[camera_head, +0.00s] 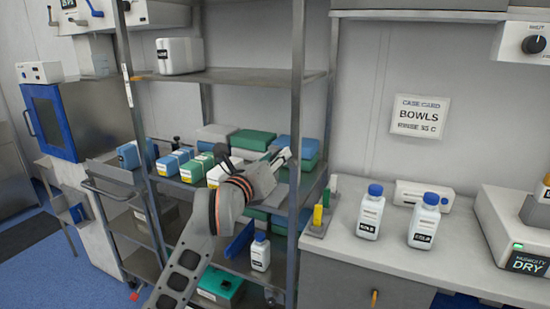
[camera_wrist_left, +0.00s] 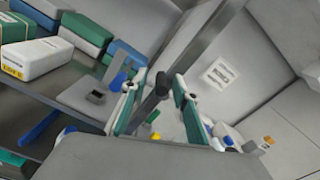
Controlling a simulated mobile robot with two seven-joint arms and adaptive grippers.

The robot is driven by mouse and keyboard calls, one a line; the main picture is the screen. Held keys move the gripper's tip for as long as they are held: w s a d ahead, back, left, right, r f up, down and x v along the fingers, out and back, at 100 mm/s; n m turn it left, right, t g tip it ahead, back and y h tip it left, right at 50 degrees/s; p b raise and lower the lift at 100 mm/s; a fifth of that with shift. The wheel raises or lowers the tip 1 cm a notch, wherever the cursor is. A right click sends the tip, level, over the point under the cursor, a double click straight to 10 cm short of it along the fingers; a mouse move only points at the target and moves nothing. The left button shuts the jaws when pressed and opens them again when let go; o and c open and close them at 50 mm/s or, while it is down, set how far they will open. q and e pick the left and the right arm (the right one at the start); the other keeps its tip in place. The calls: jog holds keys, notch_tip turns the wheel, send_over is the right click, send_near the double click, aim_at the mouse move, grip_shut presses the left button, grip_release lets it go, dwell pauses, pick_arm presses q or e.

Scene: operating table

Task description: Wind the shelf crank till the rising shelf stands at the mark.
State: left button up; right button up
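My left gripper (camera_head: 284,157) reaches in front of the shelf rack, beside its front right post (camera_head: 298,90). In the left wrist view its two green-padded fingers (camera_wrist_left: 158,100) stand well apart. A dark rod with a knob-like end (camera_wrist_left: 162,82) shows between them, in line with the grey post. It may be the crank handle; I cannot tell whether the fingers touch it. A narrow white strip (camera_head: 128,92) on the left post may bear the mark. Which shelf rises is not clear. My right gripper is out of view.
The middle shelf holds blue, green and white boxes (camera_head: 222,170). A counter (camera_head: 390,238) on the right carries two blue-capped bottles (camera_head: 370,213) and a dryer (camera_head: 515,225). A blue-doored cabinet (camera_head: 55,120) stands at the left.

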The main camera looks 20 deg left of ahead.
pick_arm(q)
jog(key=shift+r, duration=0.1)
jog(key=shift+s, duration=0.2)
jog(key=s, duration=0.7)
jog(key=shift+a, duration=0.2)
